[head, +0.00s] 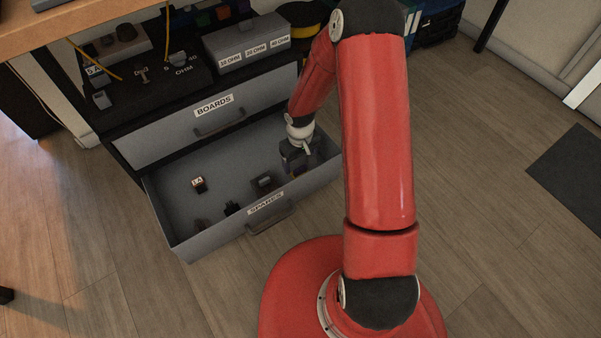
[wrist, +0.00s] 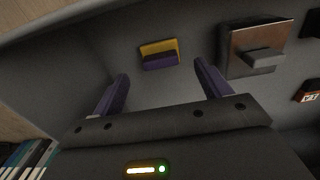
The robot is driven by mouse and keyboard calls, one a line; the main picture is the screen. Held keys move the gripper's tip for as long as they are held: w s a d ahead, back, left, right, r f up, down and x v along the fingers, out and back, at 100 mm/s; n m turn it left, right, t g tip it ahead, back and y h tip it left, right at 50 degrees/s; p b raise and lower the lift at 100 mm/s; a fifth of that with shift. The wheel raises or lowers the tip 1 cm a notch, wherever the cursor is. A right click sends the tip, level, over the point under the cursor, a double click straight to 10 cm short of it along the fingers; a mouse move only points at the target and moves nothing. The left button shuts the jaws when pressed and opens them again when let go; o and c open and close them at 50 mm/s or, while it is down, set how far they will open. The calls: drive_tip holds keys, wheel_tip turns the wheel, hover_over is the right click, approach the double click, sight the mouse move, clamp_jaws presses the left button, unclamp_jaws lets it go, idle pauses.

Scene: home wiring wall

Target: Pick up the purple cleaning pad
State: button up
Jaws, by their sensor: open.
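The purple cleaning pad (wrist: 160,61) lies in the open drawer, with a yellow part along its back edge in the wrist view. It sits between and beyond the two fingertips, and a gap shows on both sides. My gripper (wrist: 161,70) is open and empty, its two dark purplish fingers spread. In the head view my gripper (head: 298,158) reaches down into the right end of the open drawer marked SPARES (head: 215,239). There it mostly hides the pad.
A metal block with a raised bar (wrist: 252,50) lies right of the pad in the wrist view, close to the right finger. A small labelled part (head: 199,184) and other small dark parts lie in the drawer. The drawer walls stand close around my gripper. The BOARDS drawer (head: 165,143) above is shut.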

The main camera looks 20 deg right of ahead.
sight(300, 168)
drive_tip(key=f, duration=0.3)
drive_tip(key=f+b, duration=0.1)
drive_tip(key=shift+s+f, duration=0.2)
drive_tip(key=shift+s, duration=0.05)
drive_tip(key=c, duration=1.1)
drive_tip(key=shift+o, duration=0.2)
drive_tip(key=shift+r, duration=0.15)
wheel_tip(300, 168, up, 20)
drive_tip(key=p, duration=0.4)
drive_tip(key=shift+p, duration=0.4)
drive_tip(key=o, duration=0.4)
drive_tip(key=c, duration=0.3)
drive_tip(key=shift+s, duration=0.1)
